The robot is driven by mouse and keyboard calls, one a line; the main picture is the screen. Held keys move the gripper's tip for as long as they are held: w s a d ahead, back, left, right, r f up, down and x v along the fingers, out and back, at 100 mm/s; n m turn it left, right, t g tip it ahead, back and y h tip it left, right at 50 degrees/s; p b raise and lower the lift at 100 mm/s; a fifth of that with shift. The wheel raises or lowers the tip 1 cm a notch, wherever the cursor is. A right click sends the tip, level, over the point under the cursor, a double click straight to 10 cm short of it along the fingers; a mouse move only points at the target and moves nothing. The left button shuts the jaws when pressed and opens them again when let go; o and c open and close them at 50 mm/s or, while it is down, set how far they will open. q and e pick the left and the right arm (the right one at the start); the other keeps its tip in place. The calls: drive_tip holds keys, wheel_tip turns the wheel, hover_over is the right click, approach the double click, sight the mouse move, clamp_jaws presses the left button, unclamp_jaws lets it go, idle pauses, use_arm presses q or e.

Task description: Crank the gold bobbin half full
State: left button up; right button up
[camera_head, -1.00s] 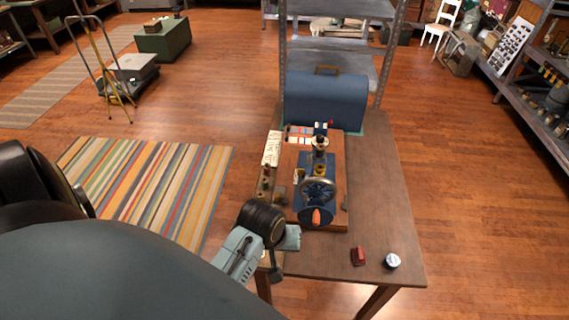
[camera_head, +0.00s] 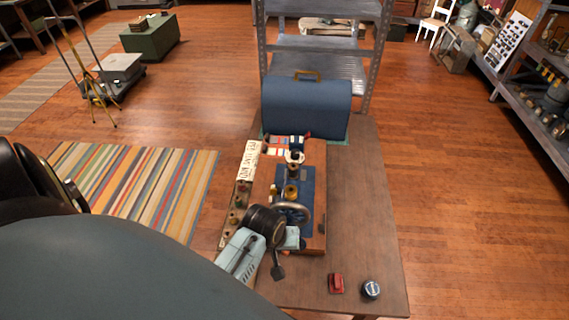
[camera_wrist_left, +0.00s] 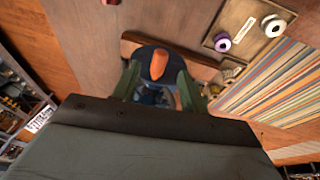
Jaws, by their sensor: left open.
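The winding machine stands on a wooden board with a blue base (camera_head: 308,182). Its grey handwheel (camera_head: 304,210) is partly behind my left gripper (camera_head: 290,238). A gold bobbin (camera_head: 291,191) appears to sit on the machine behind the wheel; its fill is too small to tell. In the left wrist view the orange crank handle (camera_wrist_left: 158,64) shows on a dark disc, between and beyond the open green fingers of my left gripper (camera_wrist_left: 157,82). I cannot tell whether they touch it. My right gripper is out of view.
A strip of small spools (camera_head: 238,200) lies left of the machine, with purple (camera_wrist_left: 222,42) and white (camera_wrist_left: 274,26) ones close up. A blue domed case (camera_head: 306,110) stands behind. A red object (camera_head: 336,284) and a round tin (camera_head: 370,289) lie at the table's front right.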

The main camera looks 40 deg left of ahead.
use_arm(q)
drive_tip(key=x, duration=0.4)
drive_tip(key=shift+f, duration=0.1)
drive_tip(key=shift+w+f, duration=0.1)
drive_tip(key=shift+f, duration=0.15)
drive_tip(key=c, duration=0.7)
drive_tip(key=shift+c, duration=0.4)
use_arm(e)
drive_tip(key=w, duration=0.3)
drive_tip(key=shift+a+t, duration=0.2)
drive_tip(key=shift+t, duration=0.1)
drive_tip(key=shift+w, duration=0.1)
